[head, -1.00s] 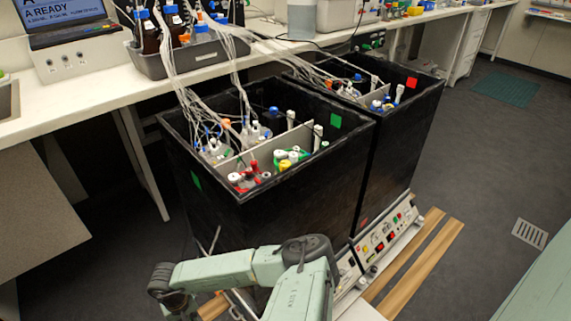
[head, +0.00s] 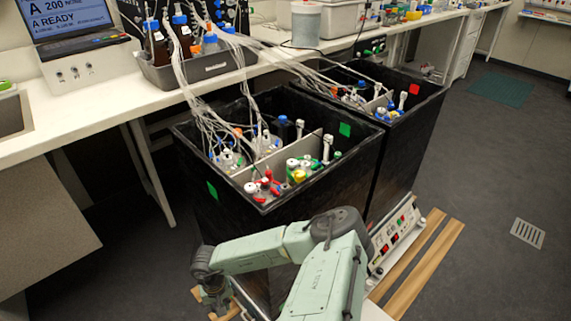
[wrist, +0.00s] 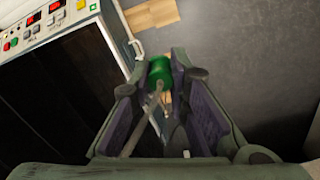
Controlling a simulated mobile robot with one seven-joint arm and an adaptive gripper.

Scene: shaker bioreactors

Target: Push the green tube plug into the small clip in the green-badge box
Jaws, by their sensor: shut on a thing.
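The green tube plug (wrist: 159,72) sits between the fingertips of my gripper (wrist: 164,66) in the wrist view, and a thin pale tube runs back from it. In the head view, my gripper (head: 215,296) hangs low at the bottom left, in front of and below the rim of the green-badge box; the plug is hard to make out there. The green-badge box (head: 285,190) is black and open-topped, with green squares on its walls. White upright fittings (head: 327,146) stand at its grey divider; I cannot tell which one is the small clip.
Red, white, green and yellow parts (head: 264,186) crowd the box's near compartment. Flasks and pale tubes fill the far one. A second black box with a red badge (head: 414,90) stands behind to the right. A control panel (head: 394,238) lies at the boxes' foot.

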